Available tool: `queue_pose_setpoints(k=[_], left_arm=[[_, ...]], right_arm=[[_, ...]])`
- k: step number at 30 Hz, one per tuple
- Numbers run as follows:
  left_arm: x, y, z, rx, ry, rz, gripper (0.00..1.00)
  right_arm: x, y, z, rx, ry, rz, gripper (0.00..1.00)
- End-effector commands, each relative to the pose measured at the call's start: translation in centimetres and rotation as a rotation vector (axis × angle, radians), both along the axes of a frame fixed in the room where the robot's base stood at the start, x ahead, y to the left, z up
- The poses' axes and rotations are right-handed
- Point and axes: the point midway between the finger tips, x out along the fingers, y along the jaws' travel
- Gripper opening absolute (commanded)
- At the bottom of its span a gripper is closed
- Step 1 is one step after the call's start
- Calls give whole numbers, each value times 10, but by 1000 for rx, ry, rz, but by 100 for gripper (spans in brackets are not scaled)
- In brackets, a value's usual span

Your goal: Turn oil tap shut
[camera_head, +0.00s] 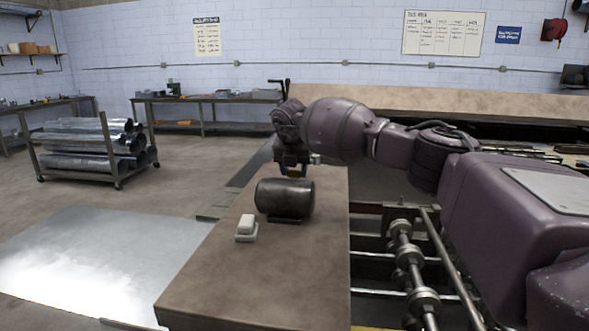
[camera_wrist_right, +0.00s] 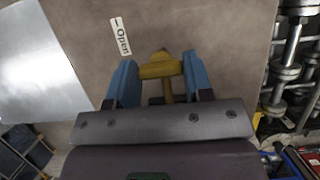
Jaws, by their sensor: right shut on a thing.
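A yellow tap handle (camera_wrist_right: 161,68), shaped like a T, sits between the blue fingers of my right gripper (camera_wrist_right: 160,80) in the right wrist view. The gripper is shut on the handle. A small white label reading "Open" (camera_wrist_right: 121,36) lies on the brown surface to the left of the handle. In the head view my right gripper (camera_head: 292,170) reaches down behind a dark metal cylinder (camera_head: 285,199). The cylinder lies on its side on a brown bench top (camera_head: 230,285) and hides part of the tap area. My left gripper is not in view.
A small white block (camera_head: 246,226) on a pale base stands on the bench, left of the cylinder. Metal rollers on shafts (camera_head: 405,255) run along the bench's right side. A cart with metal ducts (camera_head: 90,140) and a shiny sheet (camera_head: 100,255) are at left.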

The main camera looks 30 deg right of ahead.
Motion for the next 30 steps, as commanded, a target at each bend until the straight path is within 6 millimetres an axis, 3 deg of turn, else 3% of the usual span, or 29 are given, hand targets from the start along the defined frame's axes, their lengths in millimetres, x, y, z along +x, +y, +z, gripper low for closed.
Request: queue_pose_setpoints(k=[5, 6, 10, 20, 30], left_arm=[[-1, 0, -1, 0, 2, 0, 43], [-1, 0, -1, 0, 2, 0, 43], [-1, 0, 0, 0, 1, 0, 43], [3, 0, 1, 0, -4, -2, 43], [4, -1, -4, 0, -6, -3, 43]], right_arm=[[0, 0, 1, 1, -2, -1, 23], [0, 0, 1, 0, -3, -1, 53], [0, 0, 1, 0, -2, -1, 72], [-1, 1, 3, 0, -1, 0, 72], [-15, 12, 49, -1, -5, 2, 72]])
